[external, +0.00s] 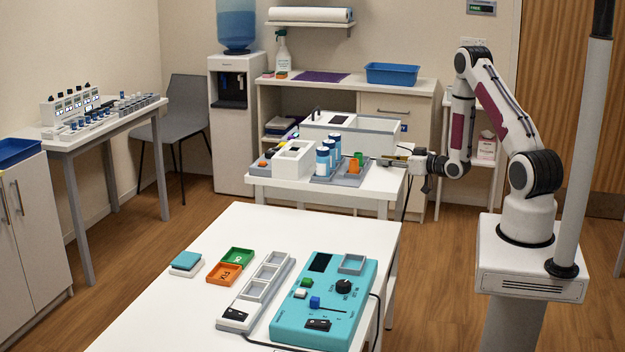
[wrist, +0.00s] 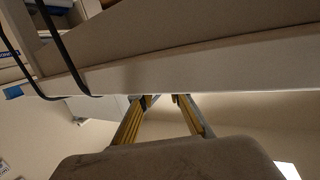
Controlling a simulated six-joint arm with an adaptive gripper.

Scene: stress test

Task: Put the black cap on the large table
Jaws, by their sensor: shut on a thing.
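My gripper (external: 385,162) is at the right end of the smaller white table, low beside the white box-shaped device (external: 362,133). In the wrist view its two yellow-and-grey fingers (wrist: 164,98) are a little apart at the tips, against a pale edge. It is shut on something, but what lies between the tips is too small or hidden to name. I cannot make out the black cap for sure in either view. The large white table (external: 310,225) stands in the foreground, with bare surface at its back and left front.
On the large table are a teal control box (external: 325,299), a grey slotted tray (external: 238,312), green (external: 237,257) and orange trays (external: 224,274), and a teal-topped block (external: 187,261). Blue-and-white bottles (external: 323,160) stand on the smaller table. Black cables cross the wrist view.

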